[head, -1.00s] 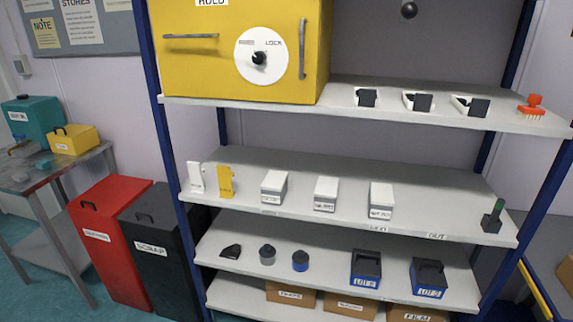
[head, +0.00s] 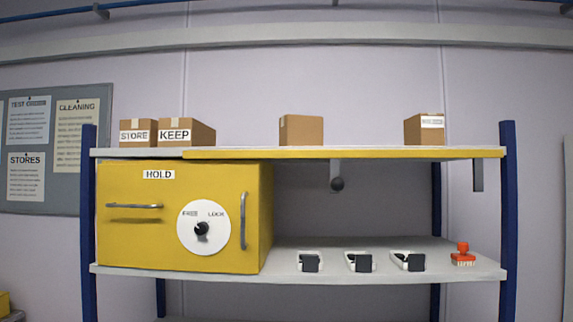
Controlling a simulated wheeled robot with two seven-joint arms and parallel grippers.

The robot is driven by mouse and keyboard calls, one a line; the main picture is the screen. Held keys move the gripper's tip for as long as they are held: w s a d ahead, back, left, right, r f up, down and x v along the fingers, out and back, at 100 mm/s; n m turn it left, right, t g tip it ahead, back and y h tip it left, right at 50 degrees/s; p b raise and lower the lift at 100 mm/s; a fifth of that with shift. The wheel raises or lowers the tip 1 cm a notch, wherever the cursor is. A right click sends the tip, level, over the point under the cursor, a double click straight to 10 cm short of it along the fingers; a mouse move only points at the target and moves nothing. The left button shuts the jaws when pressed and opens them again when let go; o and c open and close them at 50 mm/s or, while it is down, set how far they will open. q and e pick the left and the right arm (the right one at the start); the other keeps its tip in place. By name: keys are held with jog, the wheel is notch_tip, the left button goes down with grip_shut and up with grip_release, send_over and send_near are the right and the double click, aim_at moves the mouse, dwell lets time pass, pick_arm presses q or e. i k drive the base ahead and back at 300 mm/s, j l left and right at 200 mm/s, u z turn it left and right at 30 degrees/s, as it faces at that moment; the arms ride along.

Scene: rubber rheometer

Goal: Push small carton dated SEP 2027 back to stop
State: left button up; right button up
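Several small cartons stand on the top shelf (head: 350,153), which has a yellow front edge along most of its length. The right carton (head: 424,130) has a small white label whose print is too small to read. A plain brown carton (head: 301,131) with no visible label stands near the middle. I cannot tell which carton is dated SEP 2027. At the left are a carton marked STORE (head: 138,132) and a carton marked KEEP (head: 187,133). The stop cannot be made out. Neither of my grippers is in view.
Below the top shelf is a yellow HOLD cabinet (head: 150,235) with a FREE/LOCK dial (head: 203,230). A dark ball (head: 337,184) hangs from a bracket under the shelf. Several black-and-white items and a red stamp (head: 463,254) sit on the lower shelf. Blue posts (head: 509,220) flank the rack.

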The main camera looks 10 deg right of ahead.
aim_at(295, 130)
jog(key=i+l, duration=0.15)
jog(key=l, duration=0.35)
jog(key=i+l+u, duration=0.1)
jog(key=l, duration=0.4)
jog(key=i+l, duration=0.15)
jog(key=l, duration=0.35)
jog(key=i+l, duration=0.1)
jog(key=l, duration=0.4)
jog(key=i+l+u, duration=0.1)
jog(key=l, duration=0.4)
